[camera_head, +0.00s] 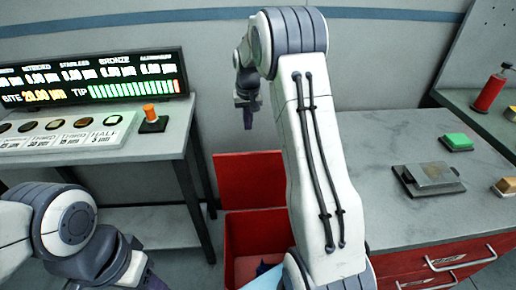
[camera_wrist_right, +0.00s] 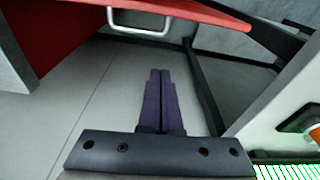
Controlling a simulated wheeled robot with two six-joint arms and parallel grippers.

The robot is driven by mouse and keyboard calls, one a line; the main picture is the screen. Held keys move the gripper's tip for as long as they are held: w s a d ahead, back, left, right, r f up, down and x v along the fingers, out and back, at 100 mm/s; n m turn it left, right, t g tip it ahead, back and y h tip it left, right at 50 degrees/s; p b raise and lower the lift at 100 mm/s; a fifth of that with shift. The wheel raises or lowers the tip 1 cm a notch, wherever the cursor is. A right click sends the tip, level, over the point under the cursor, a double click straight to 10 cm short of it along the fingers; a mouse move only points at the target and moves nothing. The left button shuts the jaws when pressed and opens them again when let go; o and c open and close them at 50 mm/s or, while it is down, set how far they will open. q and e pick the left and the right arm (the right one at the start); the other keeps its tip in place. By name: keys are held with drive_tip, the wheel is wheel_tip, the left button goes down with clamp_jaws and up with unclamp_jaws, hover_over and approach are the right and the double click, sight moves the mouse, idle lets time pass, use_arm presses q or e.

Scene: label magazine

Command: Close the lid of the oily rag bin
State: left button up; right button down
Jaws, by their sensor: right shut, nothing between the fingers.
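The oily rag bin (camera_head: 240,232) is a red box on the floor between the two benches. Its red lid (camera_head: 250,178) stands open, raised at the bin's back edge. Dark blue and light blue cloth-like pieces show inside, partly hidden by my right arm. My right gripper (camera_head: 247,118) is shut and empty, pointing down above the raised lid, apart from it. In the right wrist view its dark purple fingers (camera_wrist_right: 160,100) are together. A red panel with a pale handle, apparently the lid (camera_wrist_right: 205,10), crosses the top there.
A left bench (camera_head: 160,150) carries a lit display (camera_head: 90,78), a row of sample buttons and an orange knob (camera_head: 150,112). The right bench (camera_head: 385,140) has red drawers, a metal plate (camera_head: 428,178) and a green block (camera_head: 456,141). A wall stands behind.

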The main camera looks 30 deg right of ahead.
drive_tip(key=s+d+f+m+p, duration=0.1)
drive_tip(key=d+f, duration=0.2)
drive_tip(key=f, duration=0.7)
drive_tip(key=shift+s+d+f, duration=0.25)
drive_tip(key=shift+d+f, duration=0.15)
drive_tip(key=shift+a, duration=0.15)
